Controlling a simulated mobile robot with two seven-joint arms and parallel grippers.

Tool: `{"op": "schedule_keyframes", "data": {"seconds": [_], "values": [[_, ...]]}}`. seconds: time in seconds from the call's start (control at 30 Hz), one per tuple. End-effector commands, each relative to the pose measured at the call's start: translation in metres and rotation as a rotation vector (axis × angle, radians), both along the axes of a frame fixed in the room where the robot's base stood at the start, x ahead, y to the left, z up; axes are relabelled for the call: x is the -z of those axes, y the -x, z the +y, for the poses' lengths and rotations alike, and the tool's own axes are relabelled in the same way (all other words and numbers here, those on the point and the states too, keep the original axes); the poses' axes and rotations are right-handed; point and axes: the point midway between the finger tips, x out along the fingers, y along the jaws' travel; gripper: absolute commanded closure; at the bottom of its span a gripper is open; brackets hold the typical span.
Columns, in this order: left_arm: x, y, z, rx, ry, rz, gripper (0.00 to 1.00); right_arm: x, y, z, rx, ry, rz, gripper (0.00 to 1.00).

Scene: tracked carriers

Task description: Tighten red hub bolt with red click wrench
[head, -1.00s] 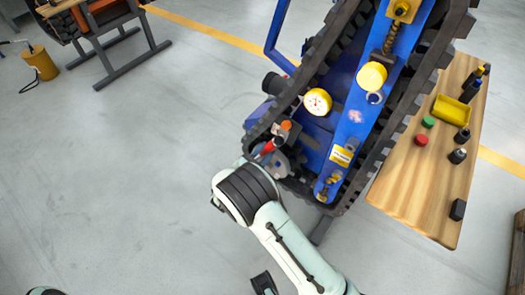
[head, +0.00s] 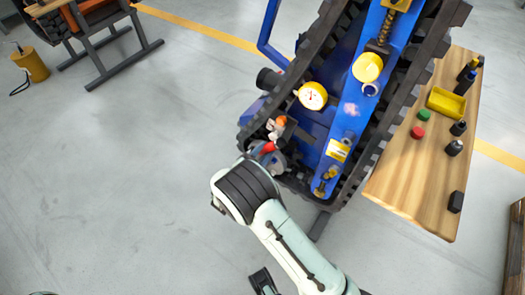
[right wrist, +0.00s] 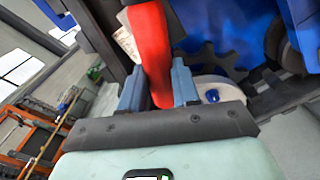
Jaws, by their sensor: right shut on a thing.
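The red click wrench (right wrist: 150,50) shows in the right wrist view as a thick red handle between the blue-grey fingers of my right gripper (right wrist: 160,90), which is shut on it. In the head view a short piece of red (head: 264,149) shows just beyond my right wrist, at the lower left end of the blue tracked carrier (head: 313,132). My wrist hides the fingers there. An orange-tipped part (head: 281,121) sits just above the red piece. I cannot make out the red hub bolt or whether the wrench is seated on it. My left gripper is not clearly in view.
A wooden table (head: 400,190) at right bears a yellow tray (head: 446,103), a red cap (head: 417,133), a green cap (head: 424,115) and several dark items.

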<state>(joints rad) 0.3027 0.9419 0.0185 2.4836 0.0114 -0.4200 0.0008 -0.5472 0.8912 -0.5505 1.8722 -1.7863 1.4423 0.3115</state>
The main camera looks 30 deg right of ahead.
Motion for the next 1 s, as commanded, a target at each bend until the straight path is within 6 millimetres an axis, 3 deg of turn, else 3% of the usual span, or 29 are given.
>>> {"op": "schedule_keyframes", "data": {"seconds": [1.0], "values": [[0.022, 0.001, 0.001, -0.002, -0.002, 0.005, 0.57, 0.017, 0.017, -0.007, 0.000, -0.068, -0.168, 1.00]]}}
